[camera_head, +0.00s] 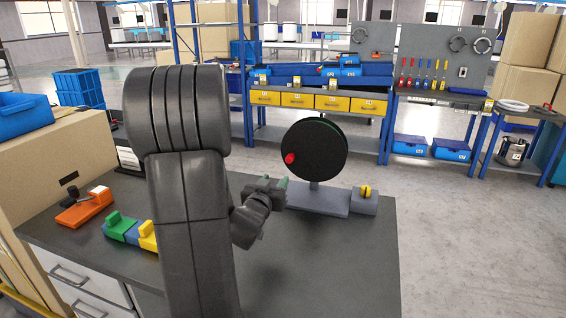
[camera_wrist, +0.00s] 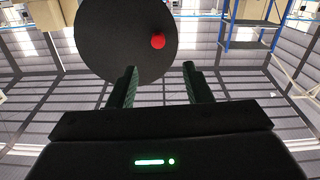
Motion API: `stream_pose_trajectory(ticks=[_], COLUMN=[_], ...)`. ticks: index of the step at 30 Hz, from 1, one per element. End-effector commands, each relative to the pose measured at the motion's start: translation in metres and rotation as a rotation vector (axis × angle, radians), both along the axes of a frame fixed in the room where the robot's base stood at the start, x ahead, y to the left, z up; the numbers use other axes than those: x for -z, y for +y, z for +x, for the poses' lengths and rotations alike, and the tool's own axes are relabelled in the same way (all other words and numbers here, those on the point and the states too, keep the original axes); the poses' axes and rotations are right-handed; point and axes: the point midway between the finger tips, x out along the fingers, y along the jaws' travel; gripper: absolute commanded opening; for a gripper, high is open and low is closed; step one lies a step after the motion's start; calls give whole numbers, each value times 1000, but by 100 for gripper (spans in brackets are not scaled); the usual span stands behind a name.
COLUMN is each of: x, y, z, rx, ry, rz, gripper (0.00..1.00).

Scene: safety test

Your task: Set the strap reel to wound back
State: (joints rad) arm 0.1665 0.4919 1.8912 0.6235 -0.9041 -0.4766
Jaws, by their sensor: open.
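The strap reel (camera_head: 319,150) is a black disc with a thin green rim line. It stands upright on a post over a grey base (camera_head: 312,199) on the dark worktop. A red knob (camera_head: 290,158) sticks out near its left edge. My gripper (camera_head: 283,184) is just left of the post, below the knob, its fingers partly hidden in the head view. In the wrist view the open gripper (camera_wrist: 160,85) points toward the reel (camera_wrist: 115,40), with the red knob (camera_wrist: 158,41) beyond the gap between the fingers. Nothing is between the fingers, and they appear apart from the knob.
A grey box with a yellow knob (camera_head: 366,191) sits right of the reel base. An orange device (camera_head: 84,206) and green, blue and yellow blocks (camera_head: 131,230) lie at the worktop's left. The worktop (camera_head: 330,265) is clear at front right.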

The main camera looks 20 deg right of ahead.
Motion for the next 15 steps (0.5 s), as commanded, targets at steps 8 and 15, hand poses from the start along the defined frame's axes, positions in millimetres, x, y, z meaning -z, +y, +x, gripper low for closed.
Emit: stream_pose_trajectory(ticks=[8, 15], x=[-1, -1], y=[-20, -51], z=[22, 64], rx=[14, 12], ry=[-7, -7], rz=[-8, -8], gripper=[45, 45])
